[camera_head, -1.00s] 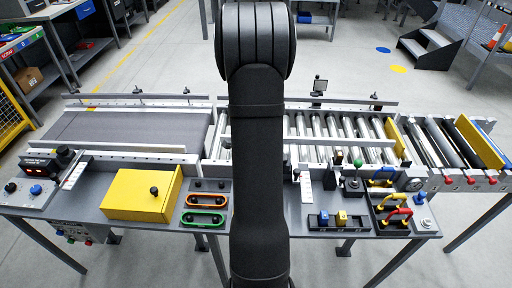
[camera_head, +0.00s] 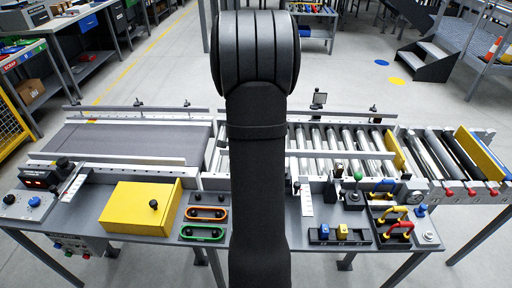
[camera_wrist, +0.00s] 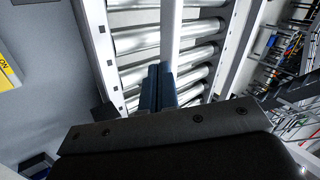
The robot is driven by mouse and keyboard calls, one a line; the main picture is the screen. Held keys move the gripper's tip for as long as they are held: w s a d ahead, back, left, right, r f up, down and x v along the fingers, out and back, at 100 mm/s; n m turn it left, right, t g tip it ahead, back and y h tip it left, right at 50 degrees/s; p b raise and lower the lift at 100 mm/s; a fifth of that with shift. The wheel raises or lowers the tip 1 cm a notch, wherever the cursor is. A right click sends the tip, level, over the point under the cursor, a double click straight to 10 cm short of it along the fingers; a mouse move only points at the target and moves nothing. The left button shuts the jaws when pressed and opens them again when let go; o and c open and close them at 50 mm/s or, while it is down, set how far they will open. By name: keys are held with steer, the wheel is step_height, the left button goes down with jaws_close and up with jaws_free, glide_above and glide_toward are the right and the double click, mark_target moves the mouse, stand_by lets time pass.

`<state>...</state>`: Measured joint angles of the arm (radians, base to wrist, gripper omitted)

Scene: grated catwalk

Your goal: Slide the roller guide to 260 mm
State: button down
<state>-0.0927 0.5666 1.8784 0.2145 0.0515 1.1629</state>
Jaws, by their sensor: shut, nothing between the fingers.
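The roller guide (camera_head: 340,154) is a pale straight rail lying across the steel rollers in the head view. Its left part is hidden behind my arm. A white scale strip (camera_head: 306,200) stands at the near edge of the rollers, its marks too small to read. In the wrist view a pale bar (camera_wrist: 171,28), which looks like the guide, runs up from the fingertips over the rollers. My gripper (camera_wrist: 158,80) has its dark blue fingers together, with nothing between them. The tips overlap the bar's near end; I cannot tell whether they touch it. The head view hides the gripper behind my arm.
A yellow box (camera_head: 140,208) and orange and green handles (camera_head: 206,213) are left of my arm. A green-knobbed lever (camera_head: 357,178), a block tray (camera_head: 340,234) and red and yellow handles (camera_head: 397,226) are at right. A grey belt (camera_head: 130,138) lies at left.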

steer(key=w+a+n+g, duration=0.1)
steer(key=w+n+g, duration=0.3)
steer(key=w+n, duration=0.55)
steer(key=w+d+r+n+g, duration=0.3)
steer(key=w+r+n+g, duration=0.2)
steer(key=w+g, duration=0.15)
steer(key=shift+h, duration=0.4)
steer(key=x, duration=0.6)
steer(key=w+x, duration=0.1)
steer(key=x, duration=0.3)
steer(key=shift+a+f, duration=0.1)
steer(key=shift+s, duration=2)
steer(key=shift+s, duration=0.75)
steer(key=shift+w, duration=0.1)
